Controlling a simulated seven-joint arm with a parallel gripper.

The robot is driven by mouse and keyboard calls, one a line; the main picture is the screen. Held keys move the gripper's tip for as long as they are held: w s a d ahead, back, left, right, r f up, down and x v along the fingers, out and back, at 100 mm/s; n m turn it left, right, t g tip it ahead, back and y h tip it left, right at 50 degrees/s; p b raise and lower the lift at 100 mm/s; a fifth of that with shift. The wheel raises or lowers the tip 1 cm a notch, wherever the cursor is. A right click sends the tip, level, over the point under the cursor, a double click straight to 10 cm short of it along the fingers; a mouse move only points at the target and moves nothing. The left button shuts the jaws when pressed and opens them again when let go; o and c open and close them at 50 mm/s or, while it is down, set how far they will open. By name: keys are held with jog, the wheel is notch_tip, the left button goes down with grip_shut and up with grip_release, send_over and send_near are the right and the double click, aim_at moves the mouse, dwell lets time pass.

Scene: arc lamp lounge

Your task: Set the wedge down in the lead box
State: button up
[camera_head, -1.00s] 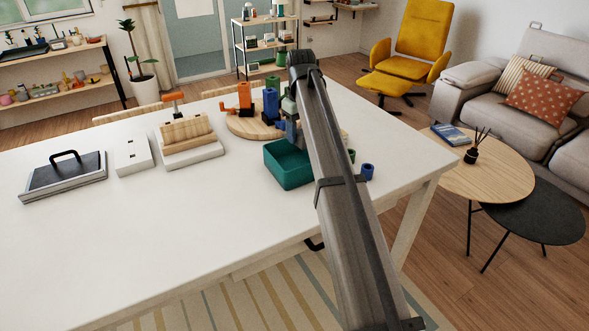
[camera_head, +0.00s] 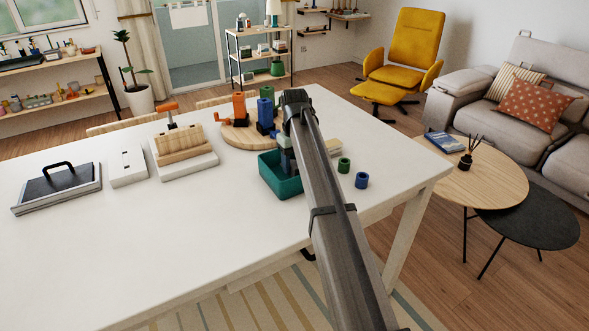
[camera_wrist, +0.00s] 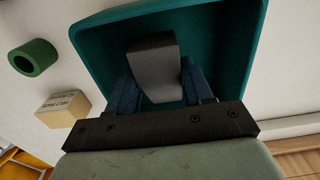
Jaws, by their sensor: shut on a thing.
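The grey wedge (camera_wrist: 155,68) is between the blue fingers of my gripper (camera_wrist: 160,88) in the wrist view. My gripper is shut on it. The teal open box (camera_wrist: 98,45), which I take as the lead box, lies around and below the wedge in that view. In the head view the teal box (camera_head: 270,182) stands on the white table, and my gripper (camera_head: 288,162) reaches down within its rim. The wedge is hidden there by the box and my arm. I cannot tell whether the wedge touches the box floor.
A green ring (camera_head: 344,165), a blue ring (camera_head: 361,180) and a tan labelled block (camera_wrist: 63,108) stand close to the box. A round wooden board (camera_head: 240,138) with orange and blue pieces is behind it. The white table (camera_head: 150,240) is clear at front left.

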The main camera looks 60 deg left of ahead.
aim_at(295, 162)
jog(key=shift+f, duration=1.2)
jog(key=shift+f, duration=0.15)
jog(key=o, duration=1.1)
notch_tip(295, 162, up, 12)
jog(key=shift+r, duration=0.2)
